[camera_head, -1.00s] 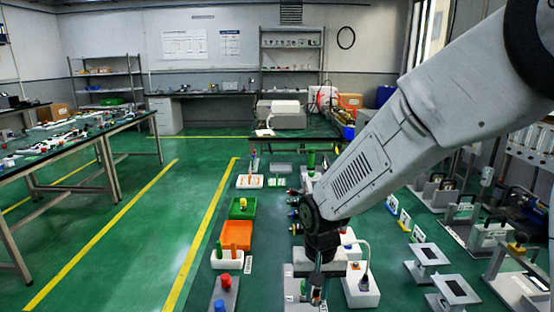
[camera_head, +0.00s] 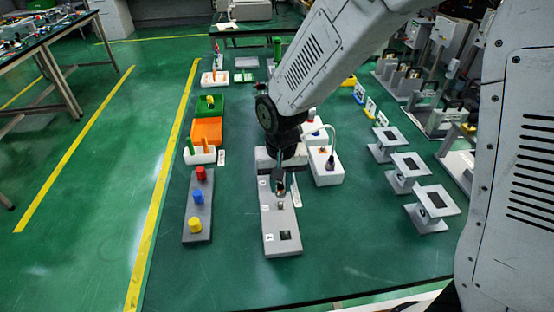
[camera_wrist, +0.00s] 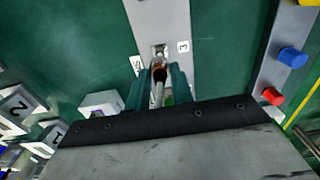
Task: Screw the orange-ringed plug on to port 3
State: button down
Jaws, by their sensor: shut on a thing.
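In the wrist view, my gripper (camera_wrist: 159,82) is shut on the orange-ringed plug (camera_wrist: 159,68), whose dark body and pale tail lie between the two fingers. The plug's front end points at a metal port (camera_wrist: 160,50) beside the label "3" (camera_wrist: 183,46) on a long grey panel (camera_wrist: 163,15). The plug overlaps the near side of this port; I cannot tell if they touch. In the head view, my gripper (camera_head: 280,184) is over the upper half of the grey panel (camera_head: 282,220), and the plug is small and partly hidden there.
A grey board (camera_head: 198,220) with red, yellow and blue knobs lies left of the panel. A white box (camera_head: 326,166) with a cable stands to the right. Grey stands (camera_head: 432,200) are farther right. Green floor lies open between the board and the panel.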

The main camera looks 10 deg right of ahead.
aim_at(281, 189)
jog(key=shift+f, duration=1.65)
jog(key=shift+f, duration=0.55)
dwell(0.6)
jog(key=c, duration=1.1)
grip_release()
jog(key=shift+c, duration=0.2)
jog(key=shift+r, duration=0.1)
notch_tip(281, 189, up, 8)
jog(key=shift+f, duration=0.15)
